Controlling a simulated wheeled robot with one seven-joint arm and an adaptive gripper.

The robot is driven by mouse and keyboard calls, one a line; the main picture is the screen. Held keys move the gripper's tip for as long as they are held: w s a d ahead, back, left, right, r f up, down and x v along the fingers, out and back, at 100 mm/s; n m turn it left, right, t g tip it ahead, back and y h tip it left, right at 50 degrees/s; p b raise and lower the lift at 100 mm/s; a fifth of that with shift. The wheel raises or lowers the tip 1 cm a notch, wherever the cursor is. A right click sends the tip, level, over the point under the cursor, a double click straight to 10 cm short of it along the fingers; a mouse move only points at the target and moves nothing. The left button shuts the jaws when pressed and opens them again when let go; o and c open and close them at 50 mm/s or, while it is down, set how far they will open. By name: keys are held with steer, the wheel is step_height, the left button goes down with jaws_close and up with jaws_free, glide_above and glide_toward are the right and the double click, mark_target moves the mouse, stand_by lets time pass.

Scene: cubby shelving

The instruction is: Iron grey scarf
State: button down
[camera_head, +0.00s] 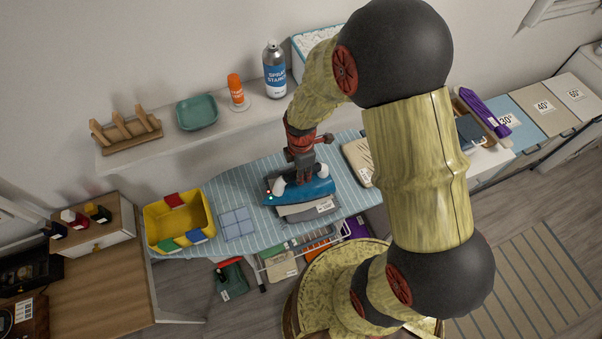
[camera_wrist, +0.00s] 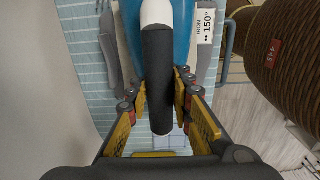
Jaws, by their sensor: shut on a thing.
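The blue iron (camera_head: 305,191) stands on the light blue striped ironing board (camera_head: 265,233), on top of the folded grey scarf (camera_head: 322,208). A white tag hangs at the scarf's right side and reads "150°" in the wrist view. My gripper (camera_head: 302,172) reaches down onto the iron from above. In the wrist view my gripper (camera_wrist: 158,118) has its fingers on both sides of the iron's black handle (camera_wrist: 158,75) and is shut on it. The blue iron body (camera_wrist: 182,30) and grey cloth (camera_wrist: 108,50) show beyond. The scarf's middle is hidden under the iron.
A yellow bin (camera_head: 150,222) and a light blue folded cloth (camera_head: 236,223) lie left on the board. A beige folded cloth (camera_head: 357,163) lies right. The wall shelf behind holds a spray starch can (camera_head: 275,72), orange bottle (camera_head: 236,90), and teal dish (camera_head: 197,111).

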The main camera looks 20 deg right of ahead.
steer(key=shift+r, duration=0.2)
steer(key=shift+r+p, duration=2.1)
steer(key=shift+r, duration=0.85)
steer(key=shift+f, duration=0.1)
